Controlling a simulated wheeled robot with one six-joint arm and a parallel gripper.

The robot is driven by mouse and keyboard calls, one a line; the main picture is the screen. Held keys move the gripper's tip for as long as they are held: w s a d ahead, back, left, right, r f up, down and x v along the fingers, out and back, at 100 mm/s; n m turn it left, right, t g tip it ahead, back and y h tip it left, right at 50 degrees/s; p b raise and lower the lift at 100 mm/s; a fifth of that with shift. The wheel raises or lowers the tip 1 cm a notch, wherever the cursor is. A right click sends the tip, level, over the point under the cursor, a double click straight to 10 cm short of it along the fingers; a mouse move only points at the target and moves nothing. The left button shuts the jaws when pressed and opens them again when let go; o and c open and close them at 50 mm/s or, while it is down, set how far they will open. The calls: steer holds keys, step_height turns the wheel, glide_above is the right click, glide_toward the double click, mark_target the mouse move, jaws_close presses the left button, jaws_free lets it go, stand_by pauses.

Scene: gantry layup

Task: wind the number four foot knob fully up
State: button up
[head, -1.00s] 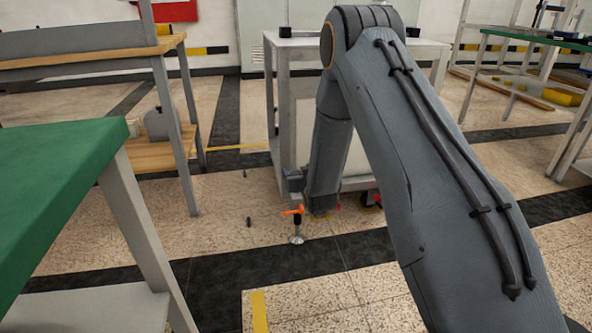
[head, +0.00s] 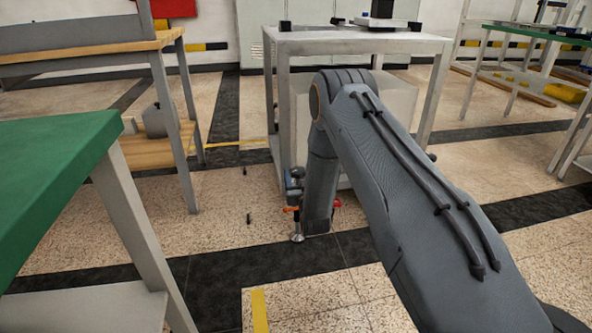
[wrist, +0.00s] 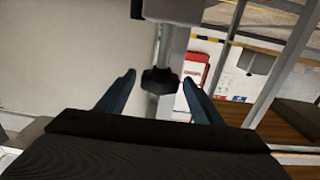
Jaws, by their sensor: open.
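A black faceted knob (wrist: 160,80) hangs on a short metal stem below a dark block in the wrist view. My gripper (wrist: 158,77) is open, with one blue finger on each side of the knob and visible gaps between. I see no number on the knob. In the head view, my gripper (head: 293,184) is low by the near left leg of a grey frame table (head: 350,44), partly hidden by my arm. Just below it, a foot (head: 297,237) with a round metal pad stands on the floor, with an orange piece (head: 290,209) above.
A green-topped table (head: 60,180) stands close on the left, with a wooden bench (head: 90,60) behind it. Another green table (head: 530,37) is at the far right. Open floor lies in front.

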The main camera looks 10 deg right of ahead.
mark_target(296, 167)
steer(key=w+b, duration=0.1)
steer(key=w, duration=0.4)
steer(key=shift+b, duration=0.4)
steer(key=c, duration=1)
steer(key=shift+c, duration=0.2)
steer(key=shift+y, duration=0.4)
